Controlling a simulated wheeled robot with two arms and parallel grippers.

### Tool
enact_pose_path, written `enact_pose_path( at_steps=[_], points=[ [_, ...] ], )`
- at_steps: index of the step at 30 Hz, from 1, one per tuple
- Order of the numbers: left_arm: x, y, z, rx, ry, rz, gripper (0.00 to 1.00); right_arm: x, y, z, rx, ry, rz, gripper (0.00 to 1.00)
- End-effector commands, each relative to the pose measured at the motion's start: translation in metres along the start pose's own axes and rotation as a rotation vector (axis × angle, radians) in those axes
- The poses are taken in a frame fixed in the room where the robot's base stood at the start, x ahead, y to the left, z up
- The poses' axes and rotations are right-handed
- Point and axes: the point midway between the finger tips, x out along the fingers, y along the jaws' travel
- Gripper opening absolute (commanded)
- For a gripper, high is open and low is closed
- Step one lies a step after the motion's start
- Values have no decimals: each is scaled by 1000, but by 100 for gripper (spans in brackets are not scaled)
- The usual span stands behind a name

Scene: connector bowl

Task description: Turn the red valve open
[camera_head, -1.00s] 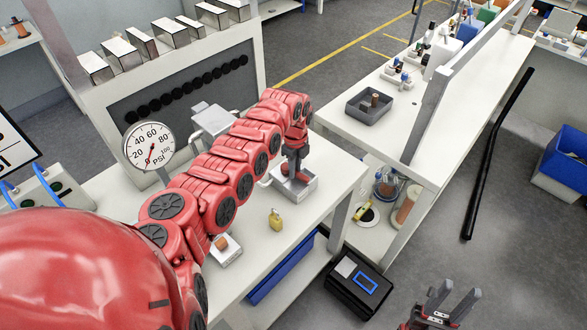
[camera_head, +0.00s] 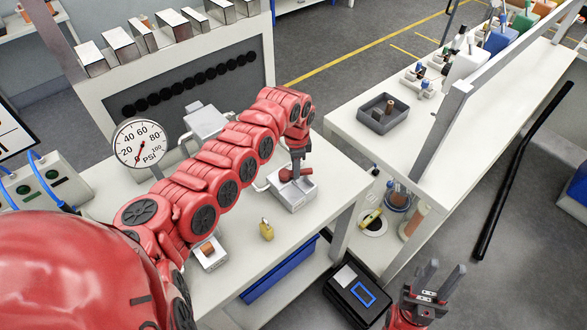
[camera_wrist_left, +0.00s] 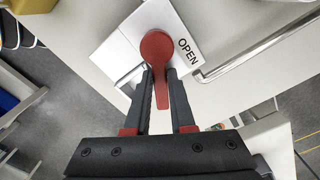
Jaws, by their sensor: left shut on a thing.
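The red valve (camera_head: 287,175) sits on a white box (camera_head: 296,194) near the right end of the workbench. In the left wrist view, its round red hub and lever (camera_wrist_left: 157,46) show, with the lever running back between my fingers. The box face beside the hub carries the word "OPEN" (camera_wrist_left: 189,52). My left gripper (camera_head: 298,172) reaches down to the valve and is shut on its lever, one finger on each side. My right gripper (camera_head: 441,277) is open and empty, low at the right, away from the bench.
A pressure gauge (camera_head: 140,144) stands on the bench, left of my arm. A yellow padlock (camera_head: 267,231) lies near the front edge. Metal pipes (camera_wrist_left: 250,55) run beside the valve box. A second bench with a grey tray (camera_head: 377,116) stands at the right. A black case (camera_head: 357,290) is below.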

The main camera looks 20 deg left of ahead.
Motion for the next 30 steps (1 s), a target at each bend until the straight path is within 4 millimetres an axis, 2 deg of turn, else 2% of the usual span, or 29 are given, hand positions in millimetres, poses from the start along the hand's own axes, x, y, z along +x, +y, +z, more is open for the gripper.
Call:
enact_pose_path(
  at_steps=[1,15,30],
  points=[
    [2,-4,-2,-43,4,-7,0,-7,0,1,0,0,0,39],
    [2,-17,2,-421,6,-6,0,-39,-2,6,0,0,0,39],
    [-1,-21,5,-563,5,-5,0,-50,-2,8,0,0,0,39]
  ],
)
